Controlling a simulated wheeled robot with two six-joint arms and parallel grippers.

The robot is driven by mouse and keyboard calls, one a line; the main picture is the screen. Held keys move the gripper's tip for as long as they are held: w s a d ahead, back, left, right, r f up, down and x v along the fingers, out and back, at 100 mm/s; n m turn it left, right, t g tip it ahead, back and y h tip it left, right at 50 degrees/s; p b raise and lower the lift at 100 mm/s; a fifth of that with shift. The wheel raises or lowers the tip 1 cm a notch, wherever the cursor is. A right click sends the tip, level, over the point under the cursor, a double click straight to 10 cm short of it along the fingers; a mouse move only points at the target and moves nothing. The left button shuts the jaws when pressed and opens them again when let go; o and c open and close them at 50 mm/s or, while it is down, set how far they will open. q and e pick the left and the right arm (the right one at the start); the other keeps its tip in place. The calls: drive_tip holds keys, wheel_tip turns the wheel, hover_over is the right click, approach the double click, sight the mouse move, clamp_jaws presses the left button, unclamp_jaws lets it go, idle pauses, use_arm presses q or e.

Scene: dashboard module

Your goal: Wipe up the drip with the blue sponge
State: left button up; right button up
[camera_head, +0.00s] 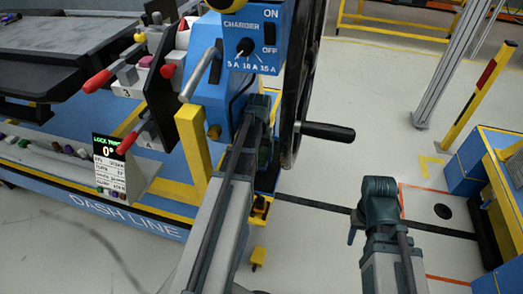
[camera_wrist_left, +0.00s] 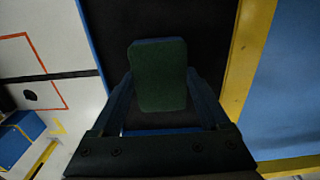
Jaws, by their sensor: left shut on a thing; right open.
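The sponge (camera_wrist_left: 157,75) is a block with a dark green face and a blue edge in the left wrist view. My left gripper (camera_wrist_left: 158,95) is shut on it, with one finger on each side. In the head view my left arm reaches up to the blue charger stand, and its gripper is mostly hidden behind the wrist. My right gripper (camera_head: 355,230) is open and empty over the floor at the right; its fingers are mostly hidden behind the arm. I cannot make out the drip in either view.
The blue charger box (camera_head: 243,40) with a dial stands just beyond my left wrist. A large black wheel with a handle (camera_head: 327,131) is close to its right. A yellow post (camera_head: 193,150) stands to its left. Open floor lies around my right arm.

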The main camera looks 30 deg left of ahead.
sight(263, 149)
use_arm(q)
drive_tip(key=shift+s+r, duration=0.1)
drive_tip(key=shift+s, duration=0.25)
drive_tip(key=shift+w+a, duration=0.2)
drive_tip(key=shift+w, duration=0.8)
drive_tip(key=shift+w+a, duration=0.2)
drive_tip(key=shift+w, duration=0.75)
drive_tip(key=shift+w, duration=0.1)
drive_tip(key=shift+w+a, duration=0.25)
drive_tip(key=shift+w, duration=0.65)
drive_tip(key=shift+w+a, duration=0.2)
drive_tip(key=shift+w, duration=0.7)
drive_tip(key=shift+s, duration=0.1)
wheel_tip(263, 149, up, 6)
drive_tip(key=p, duration=0.6)
